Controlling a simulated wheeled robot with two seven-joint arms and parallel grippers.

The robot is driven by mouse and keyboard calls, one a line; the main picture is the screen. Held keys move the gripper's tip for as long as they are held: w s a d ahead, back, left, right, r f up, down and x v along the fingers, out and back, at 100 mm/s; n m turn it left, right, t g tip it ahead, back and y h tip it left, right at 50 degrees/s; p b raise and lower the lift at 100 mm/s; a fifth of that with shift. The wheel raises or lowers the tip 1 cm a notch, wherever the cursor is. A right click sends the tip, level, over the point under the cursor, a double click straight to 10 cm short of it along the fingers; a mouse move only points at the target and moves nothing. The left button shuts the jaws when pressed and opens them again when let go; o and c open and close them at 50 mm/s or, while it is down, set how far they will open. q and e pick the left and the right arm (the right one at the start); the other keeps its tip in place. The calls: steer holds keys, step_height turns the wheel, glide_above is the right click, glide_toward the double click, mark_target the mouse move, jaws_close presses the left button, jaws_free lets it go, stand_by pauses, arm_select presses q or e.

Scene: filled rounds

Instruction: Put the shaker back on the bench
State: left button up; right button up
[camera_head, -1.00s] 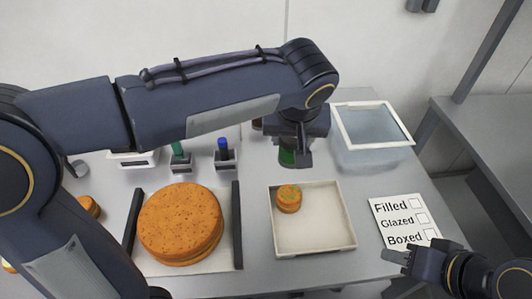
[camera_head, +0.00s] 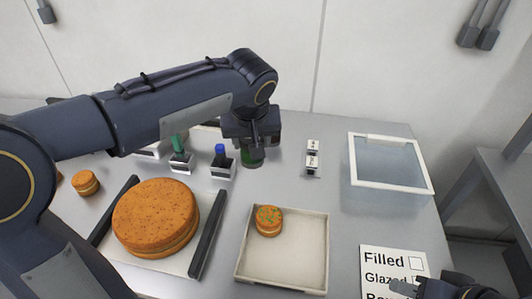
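I cannot tell whether the shaker's base touches the bench.
A large round cake (camera_head: 155,217) lies between dark rails at left. Green-handled (camera_head: 180,158) and blue-topped (camera_head: 221,157) tools stand in holders beside the shaker. A clear, white-rimmed box (camera_head: 388,180) stands at right. The checklist card (camera_head: 385,262) lies in front of it.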

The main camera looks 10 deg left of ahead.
steer(key=shift+r+p, duration=0.45)
steer(key=shift+r, duration=0.15)
arm_select(q)
steer(key=shift+w+d+f+p, duration=0.1)
steer(key=shift+w+d+f, duration=0.15)
steer(key=shift+w+f, duration=1.45)
steer(key=shift+w+d+f+p, duration=0.1)
steer(key=shift+w+d+f, duration=0.1)
steer(key=shift+w+f, duration=1.5)
steer(key=shift+w+d+f+p, duration=0.1)
steer(key=shift+w+d+f, duration=0.15)
steer(key=shift+w+f, duration=1.45)
steer(key=shift+s+f, duration=0.35)
steer(key=shift+s, duration=0.05)
arm_select(e)
steer(key=shift+r, duration=0.3)
arm_select(q)
steer(key=shift+f, duration=0.2)
steer(key=o, duration=1)
steer(key=shift+o, duration=0.2)
arm_select(e)
steer(key=shift+f, duration=0.15)
